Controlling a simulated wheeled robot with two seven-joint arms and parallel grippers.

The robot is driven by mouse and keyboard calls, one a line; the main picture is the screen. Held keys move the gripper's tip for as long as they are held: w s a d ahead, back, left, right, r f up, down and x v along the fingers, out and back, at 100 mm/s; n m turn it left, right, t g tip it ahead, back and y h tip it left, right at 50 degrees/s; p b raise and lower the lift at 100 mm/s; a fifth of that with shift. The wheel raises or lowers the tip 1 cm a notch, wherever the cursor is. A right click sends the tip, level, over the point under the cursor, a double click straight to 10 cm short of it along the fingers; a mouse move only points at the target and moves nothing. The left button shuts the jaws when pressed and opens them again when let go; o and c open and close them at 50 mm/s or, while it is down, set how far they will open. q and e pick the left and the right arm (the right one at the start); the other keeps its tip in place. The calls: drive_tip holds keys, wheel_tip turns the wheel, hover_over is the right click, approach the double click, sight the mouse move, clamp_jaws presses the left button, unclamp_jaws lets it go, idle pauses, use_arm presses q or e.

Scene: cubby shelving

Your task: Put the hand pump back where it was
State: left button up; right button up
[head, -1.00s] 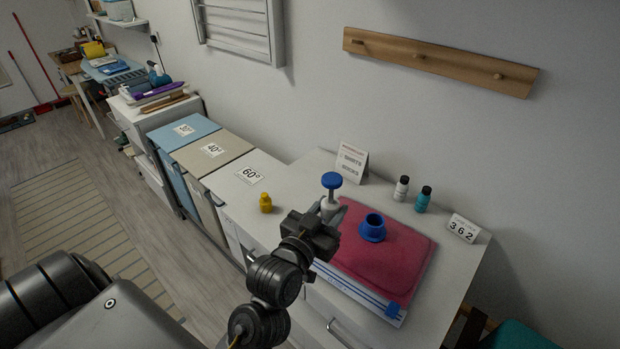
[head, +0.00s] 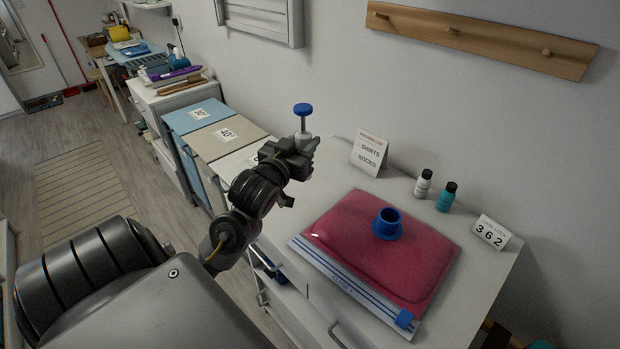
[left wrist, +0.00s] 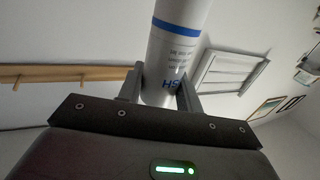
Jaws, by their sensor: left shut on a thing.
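The hand pump (head: 303,119) is a white cylinder with a blue round top. My left gripper (head: 301,148) is shut on it and holds it upright, above the white top left of the red bag. In the left wrist view the white pump body (left wrist: 172,60), with blue lettering, stands between the two fingers. The gripper hides its lower end in the head view. My right gripper is not in view.
A red vacuum bag (head: 350,225) with a blue valve collar (head: 387,222) lies on the white cabinet top (head: 470,262). A sign (head: 369,154), a white bottle (head: 423,184), a teal bottle (head: 447,196) and a number card (head: 491,232) stand behind it. Hampers (head: 225,135) stand left.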

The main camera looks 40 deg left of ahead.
use_arm(q)
drive_tip(key=w+a+f+y+p, duration=0.1)
drive_tip(key=w+a+f, duration=0.7)
drive_tip(key=w, duration=0.3)
drive_tip(key=shift+w+a+f+n, duration=0.2)
drive_tip(key=shift+a+n, duration=0.1)
drive_tip(key=shift+a, duration=0.1)
wheel_tip(320, 180, down, 3)
drive_tip(key=shift+w+f+p, duration=0.1)
drive_tip(key=shift+f+p, duration=0.1)
drive_tip(key=shift+p, duration=0.4)
drive_tip(key=shift+f, duration=0.15)
drive_tip(key=o, duration=1.2)
drive_tip(key=shift+c, duration=0.2)
